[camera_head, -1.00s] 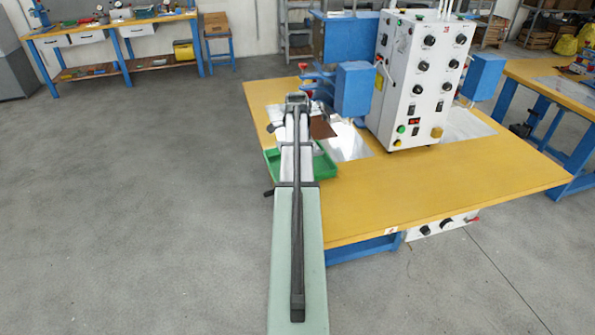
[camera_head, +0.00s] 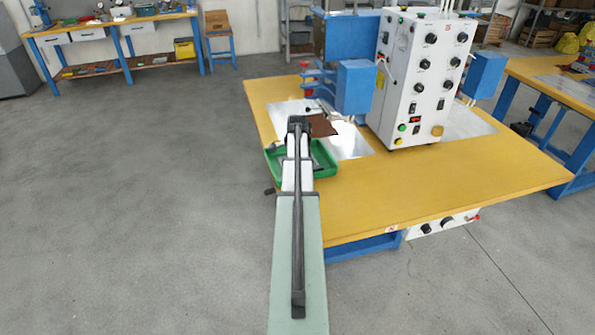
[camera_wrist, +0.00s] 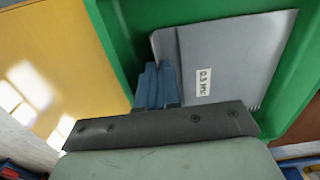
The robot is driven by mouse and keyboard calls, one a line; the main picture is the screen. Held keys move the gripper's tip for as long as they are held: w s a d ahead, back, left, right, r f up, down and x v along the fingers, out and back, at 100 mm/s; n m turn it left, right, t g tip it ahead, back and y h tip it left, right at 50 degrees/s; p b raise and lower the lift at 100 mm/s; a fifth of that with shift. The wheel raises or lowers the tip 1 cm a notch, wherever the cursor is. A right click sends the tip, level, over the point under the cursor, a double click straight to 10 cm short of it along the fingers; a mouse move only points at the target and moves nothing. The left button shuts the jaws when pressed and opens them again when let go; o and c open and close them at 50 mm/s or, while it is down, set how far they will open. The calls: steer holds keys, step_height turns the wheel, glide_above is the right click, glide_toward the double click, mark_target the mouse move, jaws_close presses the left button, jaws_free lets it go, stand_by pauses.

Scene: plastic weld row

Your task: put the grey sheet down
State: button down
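The grey sheet (camera_wrist: 222,55) shows in the wrist view, flat and pale, with a white printed label on it. It is inside the outline of the green tray (camera_wrist: 125,35); I cannot tell whether it touches the tray floor. My gripper (camera_wrist: 158,68) has its blue fingers close together at the sheet's left edge, and they appear shut on that edge. In the head view the green tray (camera_head: 325,172) stands at the table's left edge, partly under my arm. My arm hides the fingers and most of the sheet there.
A brown sheet (camera_head: 322,125) lies behind the tray, by a shiny metal plate (camera_head: 350,143). The white control cabinet (camera_head: 420,80) and blue welding head (camera_head: 355,88) stand behind. The yellow table (camera_head: 430,195) is clear at the front right.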

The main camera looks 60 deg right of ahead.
steer(key=shift+f, duration=0.15)
steer(key=c, duration=1.3)
jaws_free()
steer(key=shift+c, duration=0.2)
step_height(320, 180, up, 12)
steer(key=shift+r, duration=0.2)
steer(key=shift+a, duration=0.1)
